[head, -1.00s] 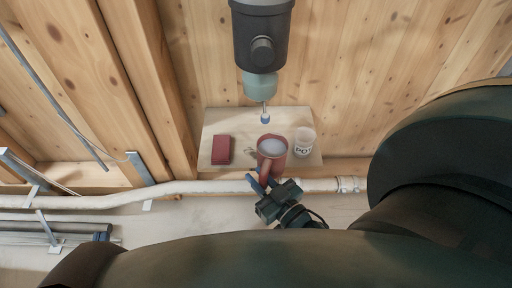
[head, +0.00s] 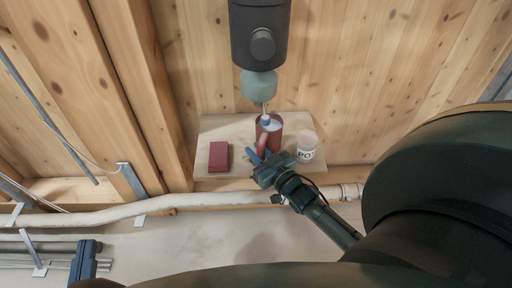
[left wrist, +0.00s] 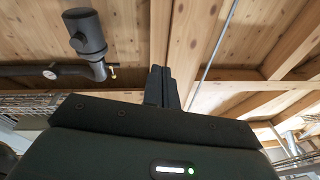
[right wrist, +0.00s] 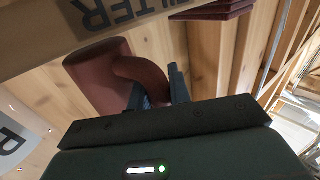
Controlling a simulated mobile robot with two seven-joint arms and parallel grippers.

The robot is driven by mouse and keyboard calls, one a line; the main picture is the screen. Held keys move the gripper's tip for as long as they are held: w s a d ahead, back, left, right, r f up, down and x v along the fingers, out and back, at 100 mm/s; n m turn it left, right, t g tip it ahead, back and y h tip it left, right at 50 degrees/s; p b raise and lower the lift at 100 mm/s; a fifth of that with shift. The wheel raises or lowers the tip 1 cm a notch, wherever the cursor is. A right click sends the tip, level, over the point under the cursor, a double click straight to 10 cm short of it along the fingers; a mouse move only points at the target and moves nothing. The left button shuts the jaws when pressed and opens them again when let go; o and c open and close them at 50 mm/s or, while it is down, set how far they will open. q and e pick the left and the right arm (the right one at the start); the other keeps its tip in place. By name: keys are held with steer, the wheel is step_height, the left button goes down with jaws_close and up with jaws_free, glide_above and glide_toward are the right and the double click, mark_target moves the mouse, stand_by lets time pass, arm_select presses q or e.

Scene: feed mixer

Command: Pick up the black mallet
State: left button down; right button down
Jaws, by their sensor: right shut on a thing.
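I see no black mallet in any view. My right gripper (head: 258,158) is shut on the handle of a dark red pitcher (head: 276,138). The right wrist view shows its fingers (right wrist: 157,88) on either side of the curved handle of the pitcher (right wrist: 98,72). The pitcher is at a small wooden shelf, its mouth at the tip of the blue-tipped rod of a dark hanging mixer (head: 262,45). Whether the pitcher touches the shelf is hidden. In the left wrist view my left gripper (left wrist: 160,75) is shut and empty, with its fingers together.
On the shelf (head: 235,128) are a dark red block (head: 219,156) at left and a white lettered cup (head: 307,147) close to the pitcher's right. A pale pipe (head: 215,199) runs below the shelf. Wooden beams (head: 125,90) stand left of it.

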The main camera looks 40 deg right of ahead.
steer(key=shift+w+d+r, duration=0.15)
steer(key=shift+w+d, duration=0.1)
steer(key=shift+w, duration=0.15)
steer(key=w+b, duration=0.1)
steer(key=w+d+f+b, duration=0.1)
steer(key=shift+w+d+f, duration=0.1)
steer(key=shift+w+d, duration=0.2)
steer(key=shift+w, duration=0.1)
steer(key=shift+f, duration=0.2)
steer(key=c, duration=1.7)
jaws_free()
steer(key=shift+s+f, duration=0.1)
steer(key=shift+f, duration=0.05)
arm_select(q)
steer(key=shift+d, duration=0.2)
arm_select(e)
steer(key=o, duration=0.4)
